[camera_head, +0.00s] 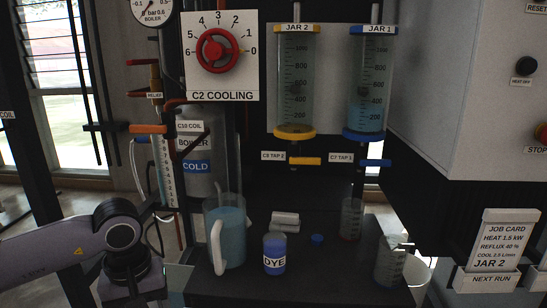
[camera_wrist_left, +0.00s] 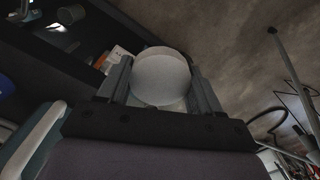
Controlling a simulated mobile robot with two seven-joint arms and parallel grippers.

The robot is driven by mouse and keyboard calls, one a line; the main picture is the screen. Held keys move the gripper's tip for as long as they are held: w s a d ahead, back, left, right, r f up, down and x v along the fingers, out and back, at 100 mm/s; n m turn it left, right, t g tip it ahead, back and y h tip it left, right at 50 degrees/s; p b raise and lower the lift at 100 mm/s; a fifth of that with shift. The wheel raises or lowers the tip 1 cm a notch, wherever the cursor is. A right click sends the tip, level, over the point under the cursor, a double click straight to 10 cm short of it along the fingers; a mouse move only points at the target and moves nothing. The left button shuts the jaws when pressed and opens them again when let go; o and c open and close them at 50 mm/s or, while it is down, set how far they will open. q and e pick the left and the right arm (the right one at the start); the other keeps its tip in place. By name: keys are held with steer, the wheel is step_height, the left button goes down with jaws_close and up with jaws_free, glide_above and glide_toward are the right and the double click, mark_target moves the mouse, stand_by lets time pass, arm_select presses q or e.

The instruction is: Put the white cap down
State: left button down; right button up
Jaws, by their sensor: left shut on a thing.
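The white cap (camera_wrist_left: 162,76) is a pale round disc between the two fingers of my left gripper (camera_wrist_left: 160,88) in the left wrist view. The fingers press on it from both sides, so the gripper is shut on it. In the head view my left arm comes in from the left and bends down at the front left, beside the dark bench (camera_head: 310,285). The fingertips and the cap cannot be made out in the head view. My right gripper is not in view.
Bare bench shows at the front. A white bucket (camera_head: 418,277) stands at right.

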arm_select(q)
steer(key=s+r+m+p, duration=0.3)
steer(key=r+m+p, duration=0.1)
steer(key=r+p, duration=1.8)
steer(key=shift+s+d+p, duration=0.2)
steer(key=shift+d+p, duration=0.15)
steer(key=shift+p, duration=0.1)
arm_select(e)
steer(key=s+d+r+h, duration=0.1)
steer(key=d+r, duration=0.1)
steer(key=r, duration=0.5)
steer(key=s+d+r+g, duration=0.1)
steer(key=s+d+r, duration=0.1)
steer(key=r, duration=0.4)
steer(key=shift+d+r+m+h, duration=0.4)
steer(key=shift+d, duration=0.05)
arm_select(q)
steer(key=shift+w+r, duration=0.1)
steer(key=shift+w, duration=0.1)
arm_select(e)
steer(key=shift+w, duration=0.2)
